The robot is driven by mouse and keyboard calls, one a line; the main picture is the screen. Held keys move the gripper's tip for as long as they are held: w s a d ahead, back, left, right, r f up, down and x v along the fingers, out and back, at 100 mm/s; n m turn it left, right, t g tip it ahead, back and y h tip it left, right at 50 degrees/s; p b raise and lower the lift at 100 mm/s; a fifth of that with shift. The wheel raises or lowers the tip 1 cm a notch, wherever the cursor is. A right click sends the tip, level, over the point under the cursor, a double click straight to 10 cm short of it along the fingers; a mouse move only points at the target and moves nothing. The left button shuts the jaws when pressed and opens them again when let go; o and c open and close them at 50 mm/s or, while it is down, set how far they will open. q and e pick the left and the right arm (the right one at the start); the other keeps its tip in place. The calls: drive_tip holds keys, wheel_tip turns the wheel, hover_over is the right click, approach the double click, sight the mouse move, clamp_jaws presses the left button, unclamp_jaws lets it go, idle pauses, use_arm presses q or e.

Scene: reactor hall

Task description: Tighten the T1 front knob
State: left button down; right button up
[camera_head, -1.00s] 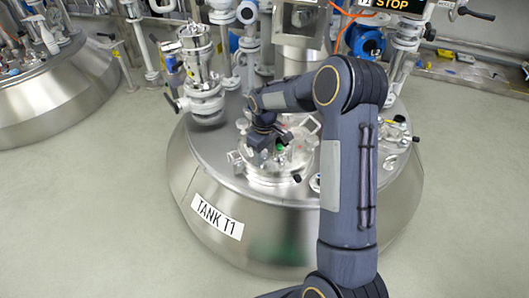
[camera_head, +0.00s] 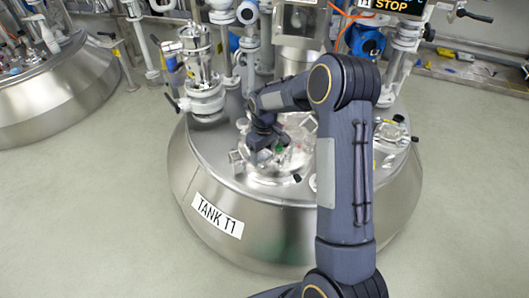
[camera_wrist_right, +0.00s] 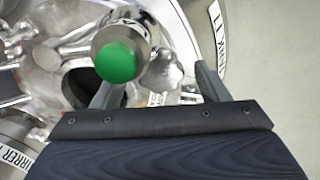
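Tank T1 (camera_head: 213,212) is the steel vessel in the middle of the head view, with a round fitting on its lid. My right gripper (camera_head: 268,152) is low over the front of this fitting. In the right wrist view its two fingers (camera_wrist_right: 157,88) are apart. A shiny lobed metal knob (camera_wrist_right: 168,73) shows between and beyond the fingertips; I cannot tell whether they touch it. A metal cylinder with a green end (camera_wrist_right: 115,63) stands close to the camera and partly covers the left finger. My left gripper is not in view.
A tall metal valve fitting (camera_head: 203,95) rises at the left of the lid, with pipes behind. A smaller clamped fitting (camera_head: 392,135) sits at the right. Another steel tank (camera_head: 60,95) stands at the far left. The floor in front is clear.

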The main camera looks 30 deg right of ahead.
sight(264, 155)
wheel_tip(264, 155, up, 7)
drive_tip(key=shift+r+p, duration=0.1)
drive_tip(key=shift+p, duration=0.95)
drive_tip(key=shift+r, duration=0.3)
drive_tip(key=shift+r, duration=0.1)
drive_tip(key=s+a+r+m+t+y, duration=0.1)
drive_tip(key=s+a+r+t, duration=0.1)
drive_tip(key=s+r, duration=0.5)
drive_tip(key=s+a+r+m+t+y, duration=0.1)
drive_tip(key=s+a+r, duration=0.2)
drive_tip(key=s+r, duration=0.45)
drive_tip(key=s+a+f+m+t+y, duration=0.1)
drive_tip(key=s+a+f, duration=0.15)
drive_tip(key=s, duration=0.45)
drive_tip(key=s+a+f+m+t+y, duration=0.15)
drive_tip(key=s+a, duration=0.25)
drive_tip(key=s, duration=0.4)
wheel_tip(264, 155, up, 23)
drive_tip(key=p, duration=2.1)
drive_tip(key=shift+w+d+f+h+p, duration=0.2)
drive_tip(key=shift+w+d+h+p, duration=0.05)
drive_tip(key=shift+h+p, duration=0.15)
